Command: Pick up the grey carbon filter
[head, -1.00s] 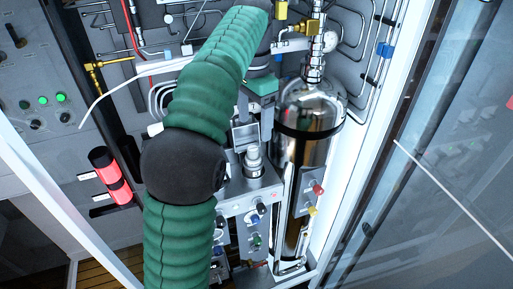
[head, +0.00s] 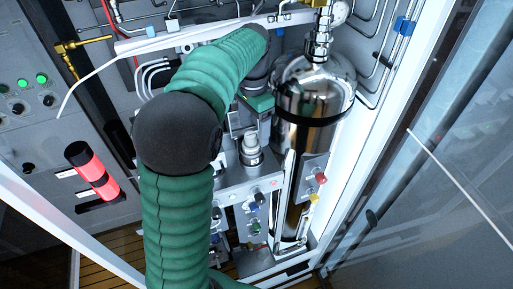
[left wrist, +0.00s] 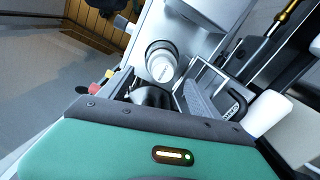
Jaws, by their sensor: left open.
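A small light-grey cylinder (head: 250,152), which looks like the carbon filter, stands in a fitting on the metal panel ledge in the head view. In the left wrist view the cylinder (left wrist: 161,63) shows its round pale top with a dark ring around it. My left gripper (head: 241,126) is open and empty, just behind and above the cylinder, apart from it as far as I can tell. Its fingers (left wrist: 210,92) show to the right of the cylinder in the left wrist view. My green arm hides part of the panel. My right gripper is not in view.
A large chrome tank (head: 312,95) stands close to the right of the filter. Coloured knobs (head: 320,178) sit below on the panel. A black-and-red cylinder (head: 92,170) is on the left panel. White frame posts bound the cabinet.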

